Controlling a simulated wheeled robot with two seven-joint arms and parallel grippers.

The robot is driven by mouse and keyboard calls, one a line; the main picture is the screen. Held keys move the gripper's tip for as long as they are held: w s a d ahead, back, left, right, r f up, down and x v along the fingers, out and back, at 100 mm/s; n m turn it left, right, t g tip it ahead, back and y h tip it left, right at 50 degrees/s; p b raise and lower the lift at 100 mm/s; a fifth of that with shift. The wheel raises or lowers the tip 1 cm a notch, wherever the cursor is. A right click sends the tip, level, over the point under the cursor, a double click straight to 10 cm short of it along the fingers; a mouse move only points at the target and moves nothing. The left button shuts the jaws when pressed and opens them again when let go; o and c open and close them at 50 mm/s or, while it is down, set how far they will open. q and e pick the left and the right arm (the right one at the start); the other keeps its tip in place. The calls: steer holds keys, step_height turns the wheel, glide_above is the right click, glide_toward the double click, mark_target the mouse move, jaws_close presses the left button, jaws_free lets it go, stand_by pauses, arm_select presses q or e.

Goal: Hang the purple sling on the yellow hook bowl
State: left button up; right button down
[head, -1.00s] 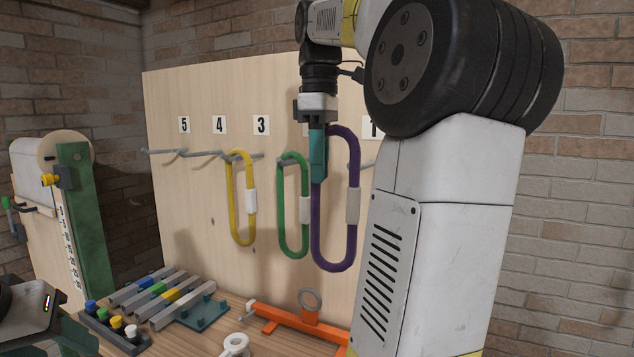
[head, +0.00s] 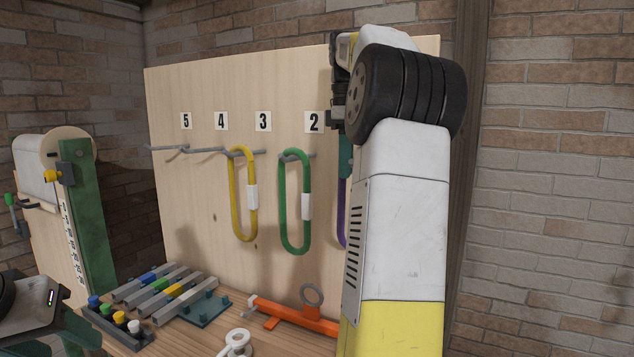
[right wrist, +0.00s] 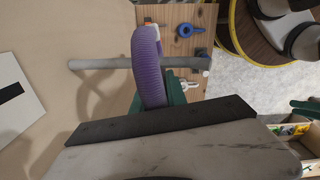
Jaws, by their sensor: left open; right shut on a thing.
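The purple sling (head: 342,215) is mostly hidden behind my right arm in the head view. In the right wrist view the purple sling (right wrist: 150,65) is between the green fingers of my right gripper (right wrist: 163,92), which is shut on it. The sling crosses in front of a grey hook rod (right wrist: 105,63); I cannot tell if the rod passes through its loop. In the head view only a teal sliver of the right gripper (head: 345,160) shows. My left gripper (head: 80,335) is open at the lower left, partly cut off. No yellow hook bowl can be made out; visible hooks are grey.
An orange stand (head: 290,312), a white ring piece (head: 237,342) and a rack with coloured bars (head: 160,290) lie on the bench below.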

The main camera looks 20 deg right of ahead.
steer(key=shift+w+d+f, duration=0.1)
steer(key=shift+d+f, duration=0.05)
steer(key=shift+f, duration=1.9)
steer(key=c, duration=1.3)
jaws_free()
steer(key=shift+f, duration=0.1)
step_height(320, 180, up, 8)
glide_above(346, 183)
steer(key=w+d, duration=0.1)
steer(key=w, duration=0.1)
steer(key=shift+s+d+f, duration=0.15)
steer(key=shift+s+f, duration=0.05)
steer(key=shift+s, duration=0.05)
